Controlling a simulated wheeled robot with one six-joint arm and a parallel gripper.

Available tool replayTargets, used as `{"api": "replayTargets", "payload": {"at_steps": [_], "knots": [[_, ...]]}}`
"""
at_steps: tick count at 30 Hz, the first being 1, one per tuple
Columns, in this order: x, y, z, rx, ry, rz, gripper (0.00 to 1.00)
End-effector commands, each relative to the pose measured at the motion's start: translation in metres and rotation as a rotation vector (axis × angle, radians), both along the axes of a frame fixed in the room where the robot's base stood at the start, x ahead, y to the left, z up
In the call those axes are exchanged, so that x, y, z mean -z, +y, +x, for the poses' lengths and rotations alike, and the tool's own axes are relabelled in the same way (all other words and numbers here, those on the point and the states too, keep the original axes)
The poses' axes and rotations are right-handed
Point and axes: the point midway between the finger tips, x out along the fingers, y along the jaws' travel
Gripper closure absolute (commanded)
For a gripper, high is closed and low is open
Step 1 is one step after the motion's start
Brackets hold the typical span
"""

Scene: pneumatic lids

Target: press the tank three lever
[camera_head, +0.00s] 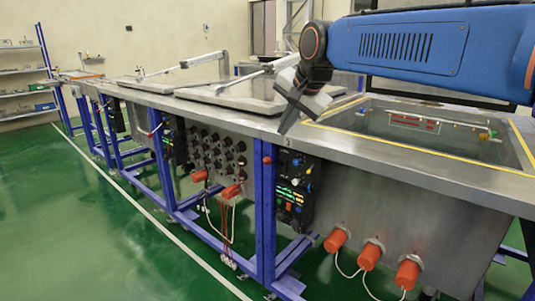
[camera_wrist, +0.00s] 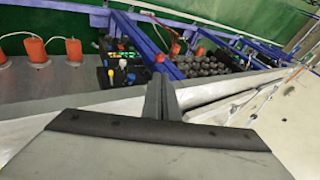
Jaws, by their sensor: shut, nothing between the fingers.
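My gripper (camera_head: 287,127) is shut and empty, pointing down over the front edge of the metal counter. In the wrist view its closed dark fingers (camera_wrist: 161,98) reach up from the bottom middle. A black control panel (camera_head: 292,196) with small coloured knobs and lit displays is on the tank front, below and apart from the gripper. In the wrist view the panel (camera_wrist: 119,72) is left of the fingers, with blue, yellow, white and red knobs. Another dark panel (camera_head: 174,140) is further left. No label is readable, so I cannot tell which control is the tank three lever.
An open tank (camera_head: 350,122) with a yellow edge is at the right. Closed lids (camera_head: 240,97) with arms lie to the left. Orange plugs (camera_head: 368,257) with cables stick out of the front. A red button (camera_head: 267,159) is beside the panel. Green floor is clear at left.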

Motion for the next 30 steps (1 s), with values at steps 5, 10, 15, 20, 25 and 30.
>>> {"api": "replayTargets", "payload": {"at_steps": [5,10,15,20,25,30], "knots": [[0.002,0.000,0.001,0.000,0.001,-0.001,1.00],[0.014,0.004,0.008,0.000,0.003,-0.002,1.00],[0.037,0.012,0.023,0.000,0.002,-0.002,1.00],[0.060,0.020,0.038,-0.001,0.003,-0.002,1.00],[0.083,0.028,0.053,0.000,0.002,-0.002,1.00],[0.101,0.035,0.065,-0.001,0.002,-0.002,1.00]]}}
